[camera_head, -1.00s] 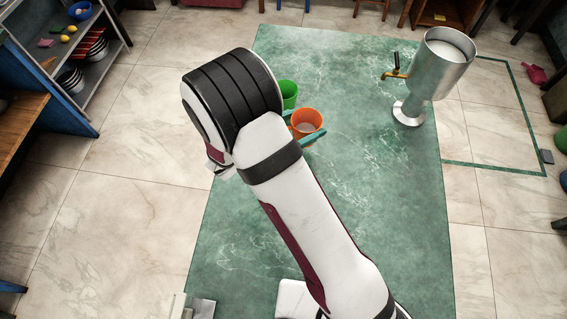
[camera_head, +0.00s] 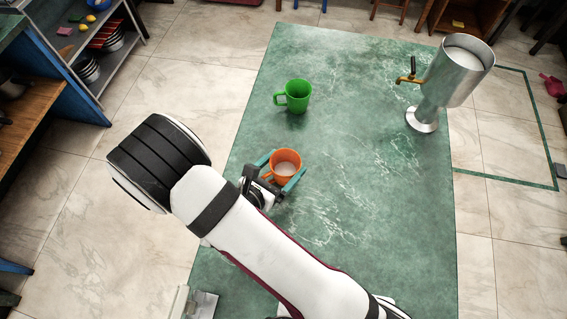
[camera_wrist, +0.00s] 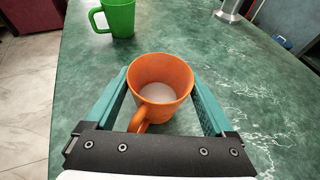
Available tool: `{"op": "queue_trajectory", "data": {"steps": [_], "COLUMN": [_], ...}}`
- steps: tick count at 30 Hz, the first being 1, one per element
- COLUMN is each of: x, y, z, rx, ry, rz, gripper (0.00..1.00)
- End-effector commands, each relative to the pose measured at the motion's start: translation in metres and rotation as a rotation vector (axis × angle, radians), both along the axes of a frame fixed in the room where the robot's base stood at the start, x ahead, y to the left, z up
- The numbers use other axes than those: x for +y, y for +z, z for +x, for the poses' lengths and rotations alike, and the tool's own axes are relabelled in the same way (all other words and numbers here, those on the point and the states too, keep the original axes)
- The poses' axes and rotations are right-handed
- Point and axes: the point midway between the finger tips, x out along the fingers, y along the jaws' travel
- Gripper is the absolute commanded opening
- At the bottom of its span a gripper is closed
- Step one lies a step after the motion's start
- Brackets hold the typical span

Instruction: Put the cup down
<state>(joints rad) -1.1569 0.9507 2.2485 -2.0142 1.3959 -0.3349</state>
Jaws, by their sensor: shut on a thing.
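An orange cup (camera_head: 285,166) with a whitish content at its bottom is upright between the teal fingers of my gripper (camera_head: 280,170). In the wrist view the orange cup (camera_wrist: 160,84) sits between both fingers of my gripper (camera_wrist: 163,92), with its handle toward the palm. My gripper is shut on it. Whether the cup's base touches the green table (camera_head: 350,210) cannot be told. A green cup (camera_head: 297,96) stands upright on the table farther back, its handle to the left. It also shows in the wrist view (camera_wrist: 119,17) at the top left.
A shelf unit (camera_head: 104,62) stands off the table at the left.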

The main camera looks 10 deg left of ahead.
Motion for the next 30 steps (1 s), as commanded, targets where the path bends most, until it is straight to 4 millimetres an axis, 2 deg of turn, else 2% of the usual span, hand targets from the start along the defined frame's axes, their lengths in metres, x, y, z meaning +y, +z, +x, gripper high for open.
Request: {"op": "queue_trajectory", "data": {"steps": [2,3,4,12,19,24,28,30], "x": [0.000,0.000,0.000,0.000,0.019,0.026,0.025,0.011], "y": [-0.002,-0.002,-0.002,0.002,0.020,0.029,0.031,0.041], "z": [0.000,0.000,0.000,0.000,-0.043,-0.062,-0.064,-0.058], "rx": [0.000,0.000,0.000,0.000,-0.001,0.000,-0.001,-0.009], "ry": [0.000,0.000,0.000,0.001,0.005,0.002,-0.011,-0.100], "rz": [0.000,0.000,0.000,0.001,0.002,0.001,0.006,0.049], "gripper": [0.29,0.95,1.00,1.00,1.00,1.00,1.00,1.00]}}
